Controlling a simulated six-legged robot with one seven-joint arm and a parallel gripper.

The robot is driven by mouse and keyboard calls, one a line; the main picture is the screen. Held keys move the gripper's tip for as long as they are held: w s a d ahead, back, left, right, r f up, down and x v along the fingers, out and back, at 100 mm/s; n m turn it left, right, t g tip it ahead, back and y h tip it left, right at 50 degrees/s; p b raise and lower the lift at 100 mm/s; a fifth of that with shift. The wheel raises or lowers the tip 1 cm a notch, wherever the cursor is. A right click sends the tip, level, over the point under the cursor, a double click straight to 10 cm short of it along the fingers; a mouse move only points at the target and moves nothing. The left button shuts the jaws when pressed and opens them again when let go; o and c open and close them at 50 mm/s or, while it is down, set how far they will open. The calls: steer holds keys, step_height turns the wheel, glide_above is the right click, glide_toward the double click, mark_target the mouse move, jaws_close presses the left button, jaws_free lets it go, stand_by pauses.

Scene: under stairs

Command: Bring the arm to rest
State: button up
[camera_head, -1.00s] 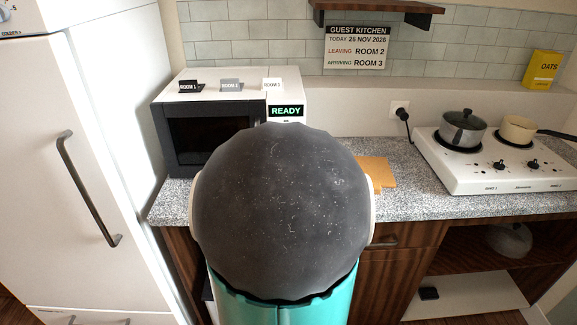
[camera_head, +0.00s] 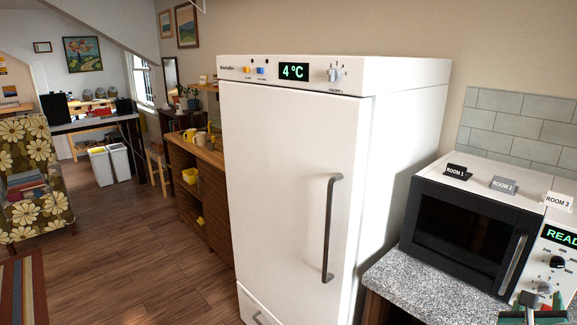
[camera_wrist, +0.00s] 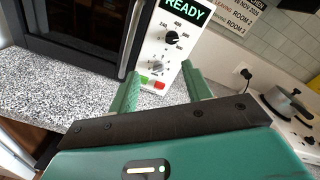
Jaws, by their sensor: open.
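My gripper (camera_wrist: 160,72) shows in the wrist view with its two green fingers spread apart and nothing between them. It points at the control panel of the microwave (camera_wrist: 83,22), in front of its knobs and its red and green buttons. I cannot tell the exact gap to the panel. In the head view only a small teal and dark part of my arm's end shows at the bottom right corner, in front of the microwave (camera_head: 466,225). The rest of my arm is out of that view.
A speckled counter (camera_head: 408,283) carries the microwave, with a tall white fridge (camera_head: 290,170) to its left. A stove with a pot (camera_wrist: 287,102) is at the right in the wrist view. Open wooden floor (camera_head: 135,255) lies left, beside a flowered armchair (camera_head: 30,205).

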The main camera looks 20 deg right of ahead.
steer(key=w+a+n+t+y, duration=0.1)
steer(key=w+a+n+y, duration=0.5)
steer(key=a+n, duration=0.55)
steer(key=w+a+n+y, duration=0.4)
steer(key=w+a+n, duration=0.4)
steer(key=a+n, duration=0.3)
steer(key=s+a+n+g+y, duration=0.2)
steer(key=s+a+n, duration=0.2)
steer(key=a+n, duration=0.5)
steer(key=s+a+n+g+y, duration=0.2)
steer(key=s+a+n, duration=0.3)
steer(key=a+n, duration=0.4)
steer(key=a+r+y, duration=0.1)
steer(key=a, duration=0.2)
steer(key=shift+s+a, duration=0.2)
steer(key=shift+s, duration=0.1)
steer(key=shift+n, duration=0.25)
steer(key=shift+c, duration=1.4)
steer(key=shift+d, duration=0.1)
steer(key=shift+d, duration=0.15)
